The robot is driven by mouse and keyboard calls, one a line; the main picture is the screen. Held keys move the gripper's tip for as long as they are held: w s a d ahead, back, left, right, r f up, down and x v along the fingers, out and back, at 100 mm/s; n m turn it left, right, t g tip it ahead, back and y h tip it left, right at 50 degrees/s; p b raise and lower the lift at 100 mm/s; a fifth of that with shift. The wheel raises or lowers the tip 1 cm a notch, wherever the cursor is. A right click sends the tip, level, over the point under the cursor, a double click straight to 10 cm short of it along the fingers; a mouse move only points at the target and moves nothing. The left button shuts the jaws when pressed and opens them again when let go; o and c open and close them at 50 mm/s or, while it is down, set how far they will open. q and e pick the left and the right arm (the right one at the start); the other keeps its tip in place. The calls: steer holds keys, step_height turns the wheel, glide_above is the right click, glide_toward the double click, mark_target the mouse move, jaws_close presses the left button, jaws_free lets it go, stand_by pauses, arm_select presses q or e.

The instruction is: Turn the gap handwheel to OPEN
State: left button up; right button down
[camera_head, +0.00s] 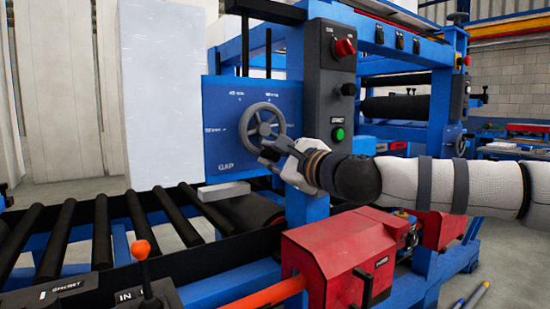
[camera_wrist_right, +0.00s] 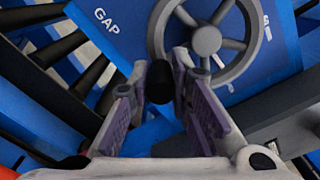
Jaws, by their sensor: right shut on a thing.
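The grey gap handwheel (camera_head: 265,129) is mounted on a blue panel (camera_head: 220,146) lettered GAP, with white markings around the wheel. My right gripper (camera_head: 270,150) is at the wheel's lower rim, reaching in from the right. In the right wrist view the handwheel (camera_wrist_right: 206,40) has spokes and a round hub. There the fingers of my right gripper (camera_wrist_right: 159,78) are shut on the wheel's black handle (camera_wrist_right: 160,84), which sticks out from the rim. The small scale markings are too small to read. My left gripper is not in view.
A dark control box (camera_head: 332,90) with a red knob and a green button stands right of the panel. A red clamp-like block (camera_head: 335,250) is below my right arm. A roller conveyor (camera_head: 65,240) and a control lever with an orange ball (camera_head: 141,249) are at lower left.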

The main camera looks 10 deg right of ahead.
steer(key=shift+a+m, duration=0.25)
steer(key=shift+m, duration=0.05)
steer(key=c, duration=1.5)
jaws_free()
steer(key=shift+o, duration=0.2)
steer(key=v, duration=1.2)
